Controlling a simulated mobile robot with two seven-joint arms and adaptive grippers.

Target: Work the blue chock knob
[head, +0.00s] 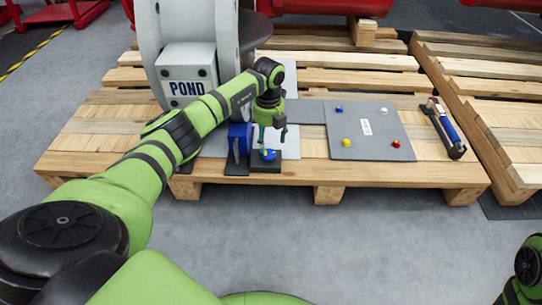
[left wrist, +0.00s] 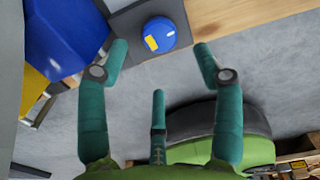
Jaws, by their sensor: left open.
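The blue knob (head: 268,155) is round, with a yellow mark on top, and sits on a small black base (head: 266,166) near the pallet's front edge. It also shows in the left wrist view (left wrist: 160,34), at the top middle. My left gripper (head: 272,136) points down just above the knob. In the left wrist view its green fingers (left wrist: 160,55) are spread open, one on each side of the knob, with a third finger below. No finger visibly touches it. My right gripper is not in view; only part of my right arm shows at the lower right.
A larger blue part (head: 239,140) stands close left of the knob. A white box marked POND (head: 188,75) is behind. A grey panel (head: 352,145) with coloured knobs and a tool (head: 444,128) lie to the right. The wooden pallet (head: 400,175) has bare boards.

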